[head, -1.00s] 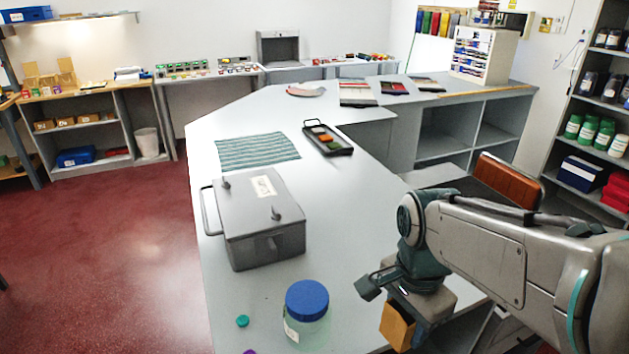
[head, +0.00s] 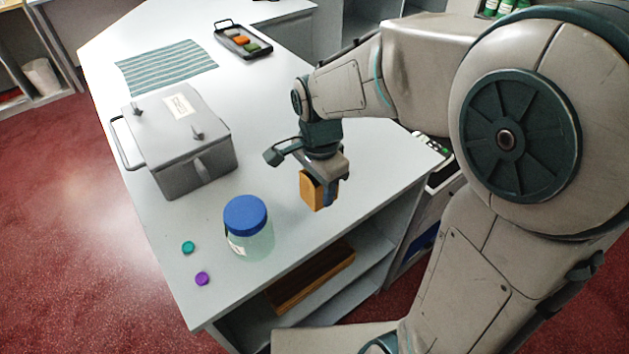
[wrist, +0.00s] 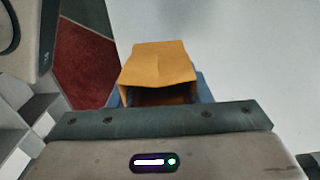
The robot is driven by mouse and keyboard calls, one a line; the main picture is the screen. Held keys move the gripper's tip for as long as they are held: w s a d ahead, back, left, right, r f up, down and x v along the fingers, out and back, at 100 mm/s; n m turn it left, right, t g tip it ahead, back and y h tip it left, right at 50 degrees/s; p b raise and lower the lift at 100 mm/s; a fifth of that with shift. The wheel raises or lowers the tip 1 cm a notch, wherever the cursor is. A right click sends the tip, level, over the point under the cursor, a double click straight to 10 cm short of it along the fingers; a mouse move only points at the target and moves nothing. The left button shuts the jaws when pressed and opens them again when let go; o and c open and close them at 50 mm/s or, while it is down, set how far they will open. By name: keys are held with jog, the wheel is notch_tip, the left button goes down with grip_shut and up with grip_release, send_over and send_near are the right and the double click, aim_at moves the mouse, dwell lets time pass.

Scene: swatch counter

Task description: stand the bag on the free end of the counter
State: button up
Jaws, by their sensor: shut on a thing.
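The bag is a small orange-brown paper bag (head: 313,191). My gripper (head: 326,192) is shut on it and holds it upright over the counter, near the right edge in the head view. I cannot tell whether its base touches the counter. In the wrist view the bag (wrist: 158,66) sits in front of the gripper (wrist: 160,98), with a dark opening facing the camera. The counter (head: 290,150) is pale grey. Its near end holds a blue-lidded jar (head: 247,225), a teal cap (head: 188,247) and a purple cap (head: 202,279).
A grey metal box (head: 180,140) with handles stands left of the gripper. Behind it lie a striped cloth (head: 165,66) and a black tray (head: 243,40) with coloured pieces. Bare counter lies between the box and the gripper. A shelf under the counter holds a brown board (head: 310,277).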

jog(key=shift+w+a+f, duration=0.2)
jog(key=shift+w+f, duration=0.25)
jog(key=shift+w, duration=0.25)
jog(key=shift+w+f, duration=0.1)
jog(key=shift+f, duration=0.1)
jog(key=shift+f+p, duration=0.35)
jog(key=shift+f, duration=1.5)
jog(key=shift+f, duration=0.2)
jog(key=o, duration=1)
jog(key=shift+r, duration=0.1)
